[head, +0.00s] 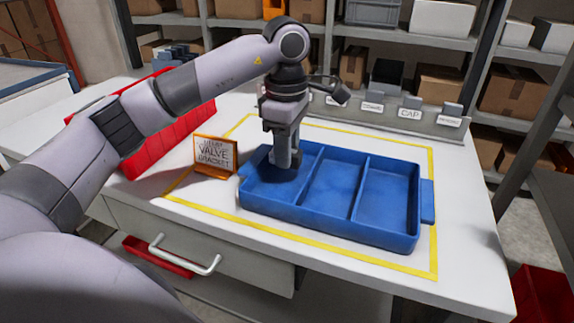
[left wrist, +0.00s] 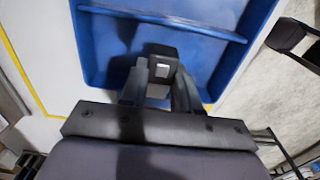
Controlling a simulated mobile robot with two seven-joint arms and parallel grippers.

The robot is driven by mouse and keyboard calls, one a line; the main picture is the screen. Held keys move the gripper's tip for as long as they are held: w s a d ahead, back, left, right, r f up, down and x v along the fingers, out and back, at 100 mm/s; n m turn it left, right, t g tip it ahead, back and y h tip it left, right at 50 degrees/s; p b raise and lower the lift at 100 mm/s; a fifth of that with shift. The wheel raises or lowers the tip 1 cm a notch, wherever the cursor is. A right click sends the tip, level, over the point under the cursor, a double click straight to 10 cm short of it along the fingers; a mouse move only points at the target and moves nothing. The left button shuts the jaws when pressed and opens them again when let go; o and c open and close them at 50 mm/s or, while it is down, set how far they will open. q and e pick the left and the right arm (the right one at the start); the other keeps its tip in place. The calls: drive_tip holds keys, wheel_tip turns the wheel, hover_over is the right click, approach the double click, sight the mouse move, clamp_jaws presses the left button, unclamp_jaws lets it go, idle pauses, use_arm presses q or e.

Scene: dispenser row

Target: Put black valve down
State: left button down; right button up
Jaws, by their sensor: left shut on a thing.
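My left gripper (head: 285,163) points down into the left compartment of the blue tray (head: 330,226), which has three compartments. In the left wrist view, the gripper (left wrist: 160,92) is shut on the black valve (left wrist: 163,52), a small dark block with a pale square on its face. The valve is over the tray's end compartment there. In the head view the fingers mostly hide it, and I cannot tell whether it touches the tray floor. The blue tray (left wrist: 100,50) also shows in the left wrist view. My right gripper is not in view.
An orange card holder (head: 215,156) reading "valve" and "bracket" stands left of the tray. Red bins (head: 170,120) line the table's left side. Labelled grey dispensers (head: 410,112) line the back. A drawer with a white handle (head: 185,258) is below. The middle and right compartments are empty.

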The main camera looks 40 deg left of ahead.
use_arm(q)
wheel_tip(320, 180, down, 4)
drive_tip(key=shift+r, duration=0.1)
drive_tip(key=c, duration=0.8)
unclamp_jaws()
